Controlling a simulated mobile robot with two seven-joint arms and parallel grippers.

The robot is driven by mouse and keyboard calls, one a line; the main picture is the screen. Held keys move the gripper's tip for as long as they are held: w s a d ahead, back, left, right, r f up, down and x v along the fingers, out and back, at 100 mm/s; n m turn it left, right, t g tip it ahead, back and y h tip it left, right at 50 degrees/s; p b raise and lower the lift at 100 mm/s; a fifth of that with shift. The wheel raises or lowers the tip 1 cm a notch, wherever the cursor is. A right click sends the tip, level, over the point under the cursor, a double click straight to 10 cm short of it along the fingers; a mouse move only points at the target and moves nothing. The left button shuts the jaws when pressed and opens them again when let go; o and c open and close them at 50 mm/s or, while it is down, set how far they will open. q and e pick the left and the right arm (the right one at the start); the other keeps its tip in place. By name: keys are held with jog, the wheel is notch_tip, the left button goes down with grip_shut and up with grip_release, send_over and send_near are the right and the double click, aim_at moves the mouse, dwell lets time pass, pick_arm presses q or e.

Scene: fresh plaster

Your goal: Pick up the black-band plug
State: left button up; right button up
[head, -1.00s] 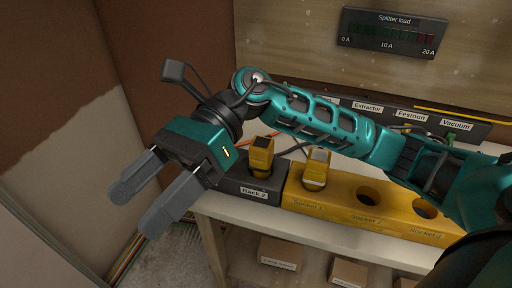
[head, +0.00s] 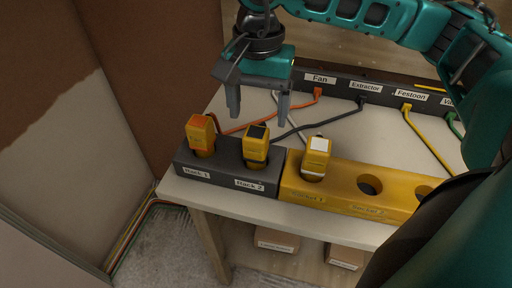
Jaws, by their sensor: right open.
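The black-band plug (head: 256,149) is yellow with a black top and stands upright in the dark rack's Rack 2 hole (head: 256,184). A dark cord (head: 318,122) runs from near its top towards the Extractor label. My right gripper (head: 258,113) points down with its two fingers apart and nothing between them. In the head view its fingertips show just above the plug, apart from it; the exact depth is hard to tell. My left gripper is not in view.
An orange-topped plug (head: 201,136) stands in Rack 1, close on the left. A white-topped plug (head: 316,158) stands in Socket 1 of the yellow block (head: 343,183). Cords cross the bench (head: 217,110) behind. An empty socket hole (head: 369,184) lies further right.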

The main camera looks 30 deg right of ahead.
aim_at(256, 132)
notch_tip(256, 132, down, 7)
jog(key=shift+w+a+f, duration=0.1)
jog(key=shift+w+a, duration=0.05)
dwell(0.4)
jog(key=shift+c, duration=0.4)
jog(key=c, duration=1.1)
jog(key=shift+o, duration=0.2)
